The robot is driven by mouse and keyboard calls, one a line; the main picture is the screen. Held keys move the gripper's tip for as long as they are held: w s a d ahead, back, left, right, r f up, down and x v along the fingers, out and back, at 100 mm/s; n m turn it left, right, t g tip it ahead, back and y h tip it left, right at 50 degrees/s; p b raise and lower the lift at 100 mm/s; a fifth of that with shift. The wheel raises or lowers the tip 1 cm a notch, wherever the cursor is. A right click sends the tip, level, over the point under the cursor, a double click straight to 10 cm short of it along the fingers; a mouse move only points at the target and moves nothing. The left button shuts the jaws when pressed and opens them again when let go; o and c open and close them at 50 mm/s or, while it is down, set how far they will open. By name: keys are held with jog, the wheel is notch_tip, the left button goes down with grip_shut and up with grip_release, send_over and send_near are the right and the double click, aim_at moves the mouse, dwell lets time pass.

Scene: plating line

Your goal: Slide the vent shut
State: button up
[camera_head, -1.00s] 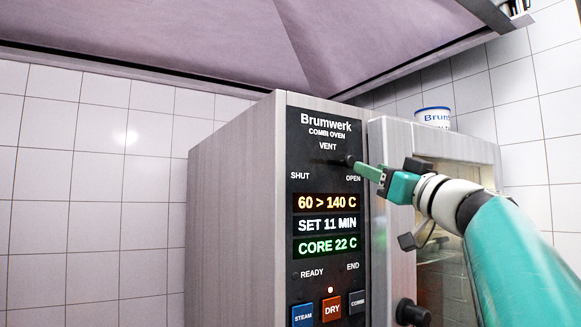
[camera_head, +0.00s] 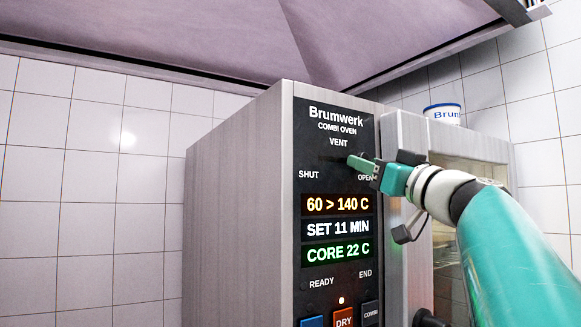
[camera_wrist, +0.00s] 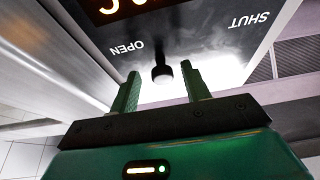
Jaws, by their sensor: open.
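The vent knob (camera_wrist: 162,76) is a short dark peg on the oven's black panel (camera_head: 341,120), nearer the OPEN mark than the SHUT mark. In the wrist view it stands between the two green fingertips of my gripper (camera_wrist: 160,71), with a gap on each side. My gripper (camera_head: 361,164) also shows in the head view, at the right end of the vent slot just above the word OPEN. It is open and holds nothing. In the head view the fingers hide most of the knob.
The combi oven (camera_head: 235,200) has displays and buttons below the vent. Its glass door with a handle stands right of the panel. A white and blue tub (camera_head: 443,113) sits on top. A hood (camera_head: 200,35) hangs above. The left side is clear.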

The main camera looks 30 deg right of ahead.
aim_at(321, 154)
jog(key=shift+a+r, duration=0.1)
jog(key=shift+s, duration=0.2)
jog(key=shift+c, duration=1.4)
grip_shut()
jog(key=a, duration=0.6)
jog(key=shift+a, duration=0.25)
jog(key=shift+w+a, duration=0.1)
jog(key=shift+a, duration=0.5)
